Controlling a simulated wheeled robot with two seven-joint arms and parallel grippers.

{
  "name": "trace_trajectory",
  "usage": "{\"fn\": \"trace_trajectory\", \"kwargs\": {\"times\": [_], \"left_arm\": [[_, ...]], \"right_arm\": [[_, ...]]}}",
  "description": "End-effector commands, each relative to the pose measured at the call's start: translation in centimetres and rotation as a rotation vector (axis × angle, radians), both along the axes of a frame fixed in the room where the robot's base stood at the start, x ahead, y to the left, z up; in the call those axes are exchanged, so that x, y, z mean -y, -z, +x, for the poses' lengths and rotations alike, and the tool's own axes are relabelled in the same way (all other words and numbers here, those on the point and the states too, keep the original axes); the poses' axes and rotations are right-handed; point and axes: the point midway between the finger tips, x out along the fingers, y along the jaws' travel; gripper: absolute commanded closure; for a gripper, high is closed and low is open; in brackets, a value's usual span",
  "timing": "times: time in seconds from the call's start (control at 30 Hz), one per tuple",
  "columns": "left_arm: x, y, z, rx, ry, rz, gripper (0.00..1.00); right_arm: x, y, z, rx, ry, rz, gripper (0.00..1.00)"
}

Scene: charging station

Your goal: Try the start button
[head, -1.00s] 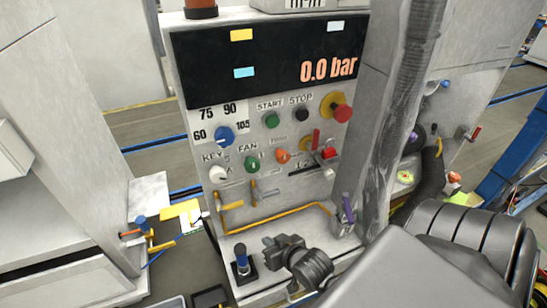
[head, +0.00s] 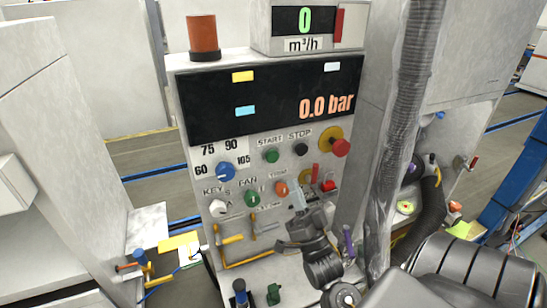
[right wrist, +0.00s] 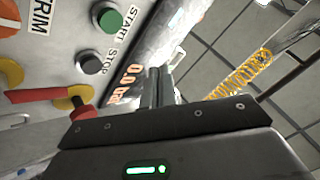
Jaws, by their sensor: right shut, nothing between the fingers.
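The start button (head: 271,155) is a small green round button under the START label on the grey control panel (head: 215,128). It also shows in the right wrist view (right wrist: 107,18), near the top. My right gripper (head: 298,196) is shut and empty, in front of the panel, below and right of the start button in the head view, apart from it. Its closed fingers (right wrist: 157,86) show in the wrist view, to the lower right of the button. The black stop button (head: 300,149) is just right of the start button. My left gripper is not in view.
A red knob on a yellow base (head: 340,147) sits right of stop. Orange (head: 281,188), green (head: 252,198), blue (head: 224,171) and white (head: 217,208) knobs lie lower. A display reads 0.0 bar (head: 327,107). A grey ribbed hose (head: 402,130) stands right of the panel.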

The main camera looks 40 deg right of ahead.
Motion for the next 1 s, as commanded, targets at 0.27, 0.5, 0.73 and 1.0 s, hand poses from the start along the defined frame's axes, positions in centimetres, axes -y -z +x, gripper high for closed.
{"fn": "trace_trajectory", "kwargs": {"times": [0.27,0.5,0.73,1.0], "left_arm": [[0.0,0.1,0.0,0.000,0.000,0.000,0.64],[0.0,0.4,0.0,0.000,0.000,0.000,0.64],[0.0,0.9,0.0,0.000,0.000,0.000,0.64],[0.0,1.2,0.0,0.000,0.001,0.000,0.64]], "right_arm": [[0.1,0.1,0.5,-0.001,0.000,-0.001,1.00],[1.0,0.0,3.2,0.000,0.001,-0.001,1.00],[1.9,0.1,6.1,-0.002,0.002,-0.001,1.00],[2.5,0.1,8.1,-0.003,0.001,-0.001,1.00]]}}
